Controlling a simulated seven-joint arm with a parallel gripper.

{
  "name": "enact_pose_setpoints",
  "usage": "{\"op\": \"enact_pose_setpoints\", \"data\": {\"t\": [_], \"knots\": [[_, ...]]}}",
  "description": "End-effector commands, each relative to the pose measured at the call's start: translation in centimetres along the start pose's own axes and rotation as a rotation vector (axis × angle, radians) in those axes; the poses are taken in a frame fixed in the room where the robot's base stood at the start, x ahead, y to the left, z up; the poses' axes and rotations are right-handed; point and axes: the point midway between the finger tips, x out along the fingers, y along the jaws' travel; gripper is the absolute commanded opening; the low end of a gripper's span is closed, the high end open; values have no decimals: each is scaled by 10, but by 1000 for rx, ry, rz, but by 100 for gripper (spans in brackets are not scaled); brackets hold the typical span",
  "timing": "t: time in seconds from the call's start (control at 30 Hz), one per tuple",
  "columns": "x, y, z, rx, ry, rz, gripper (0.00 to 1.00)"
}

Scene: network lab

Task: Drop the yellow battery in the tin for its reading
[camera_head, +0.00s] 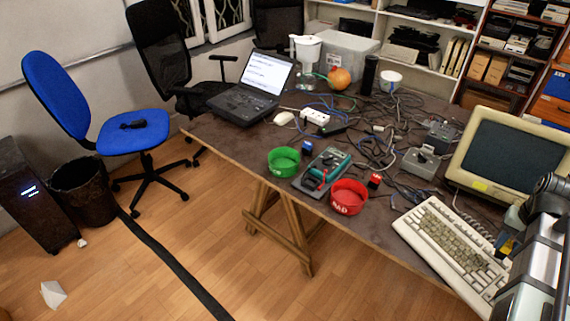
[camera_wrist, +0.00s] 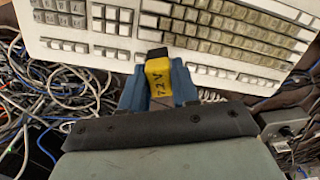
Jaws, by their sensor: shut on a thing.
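My gripper (camera_wrist: 159,84) is shut on the yellow battery (camera_wrist: 158,72), which has a black end and dark lettering that looks like "7.2 V". In the head view, my gripper (camera_head: 507,232) is at the right edge, over the keyboard's right end, with a bit of yellow showing. A green tin (camera_head: 283,161) and a red tin (camera_head: 348,197) marked "BAD" stand near the table's front edge, well left of my gripper. A green multimeter (camera_head: 324,171) lies between them; its reading is too small to make out.
A beige keyboard (camera_head: 452,246) lies under my gripper, also in the wrist view (camera_wrist: 210,40). A monitor (camera_head: 512,155) stands behind it. A blue block (camera_head: 307,147) and a red block (camera_head: 375,180) sit near the tins. Tangled cables and grey boxes cover the table's middle.

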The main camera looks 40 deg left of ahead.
Motion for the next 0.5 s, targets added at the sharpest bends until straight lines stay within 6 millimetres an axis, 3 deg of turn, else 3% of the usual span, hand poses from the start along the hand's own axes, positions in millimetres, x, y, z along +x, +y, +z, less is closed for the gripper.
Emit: {"op": "enact_pose_setpoints", "data": {"t": [0.37,0.5], "knots": [[0,-1,0,-2,0,0,0],[0,-12,0,-20,0,0,0]]}}
